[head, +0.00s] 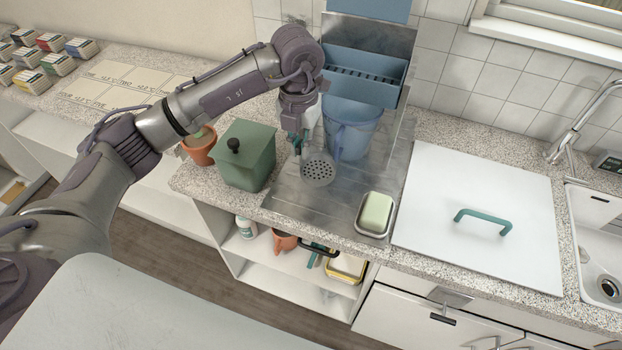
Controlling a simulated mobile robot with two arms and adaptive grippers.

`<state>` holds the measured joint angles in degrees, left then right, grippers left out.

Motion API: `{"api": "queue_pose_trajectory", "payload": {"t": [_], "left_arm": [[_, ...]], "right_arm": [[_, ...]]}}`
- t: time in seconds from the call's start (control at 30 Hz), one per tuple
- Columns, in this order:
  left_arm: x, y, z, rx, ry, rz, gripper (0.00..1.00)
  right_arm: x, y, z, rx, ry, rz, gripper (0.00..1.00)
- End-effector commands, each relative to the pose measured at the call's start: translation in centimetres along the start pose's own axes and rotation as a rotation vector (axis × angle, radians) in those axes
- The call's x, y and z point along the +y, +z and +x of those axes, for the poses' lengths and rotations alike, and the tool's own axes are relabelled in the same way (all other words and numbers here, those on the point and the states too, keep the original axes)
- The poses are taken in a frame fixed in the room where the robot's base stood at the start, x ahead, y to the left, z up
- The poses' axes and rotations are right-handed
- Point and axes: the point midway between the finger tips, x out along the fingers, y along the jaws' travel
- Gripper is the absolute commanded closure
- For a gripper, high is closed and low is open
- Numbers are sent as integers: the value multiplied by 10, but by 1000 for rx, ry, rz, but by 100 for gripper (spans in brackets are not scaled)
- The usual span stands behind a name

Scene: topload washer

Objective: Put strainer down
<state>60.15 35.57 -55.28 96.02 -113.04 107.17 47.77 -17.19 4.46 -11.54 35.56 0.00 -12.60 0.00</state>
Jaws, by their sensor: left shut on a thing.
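The strainer (318,170) is a grey skimmer with a round perforated head. It is over the metal drainboard on the counter. My left gripper (297,146) points down between the green box and the blue bucket and is shut on the strainer near its handle, which is mostly hidden by the gripper. I cannot tell whether the strainer's head touches the metal surface (302,199). My right gripper is not in view.
A green lidded box (249,155) stands left of the strainer, with a terracotta pot (199,147) beside it. A blue bucket (352,127) stands behind right. Soap (376,212) sits in a dish at front right. A white board with a green handle (482,221) lies further right.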

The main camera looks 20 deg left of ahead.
Motion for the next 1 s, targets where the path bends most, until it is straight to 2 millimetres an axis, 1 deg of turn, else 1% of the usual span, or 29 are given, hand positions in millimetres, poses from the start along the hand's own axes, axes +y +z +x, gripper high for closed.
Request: {"api": "queue_pose_trajectory", "payload": {"t": [0.03,0.1,0.2,0.37,0.6,0.67,0.83,0.97,1.0], "left_arm": [[0,-2,8,7,1,-2,100],[0,-1,22,5,1,0,100],[0,-1,36,3,1,1,100],[0,-1,48,1,1,2,100],[1,-1,78,3,2,2,100],[1,-1,81,0,1,3,100],[1,0,82,-1,1,4,100],[1,0,86,-1,1,4,100],[1,0,84,-1,1,4,82]], "right_arm": [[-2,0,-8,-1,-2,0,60],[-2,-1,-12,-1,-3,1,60],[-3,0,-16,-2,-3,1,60],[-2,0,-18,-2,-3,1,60],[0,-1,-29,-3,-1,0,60],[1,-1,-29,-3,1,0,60],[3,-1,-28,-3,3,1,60],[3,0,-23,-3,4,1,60],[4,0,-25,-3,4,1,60]]}}
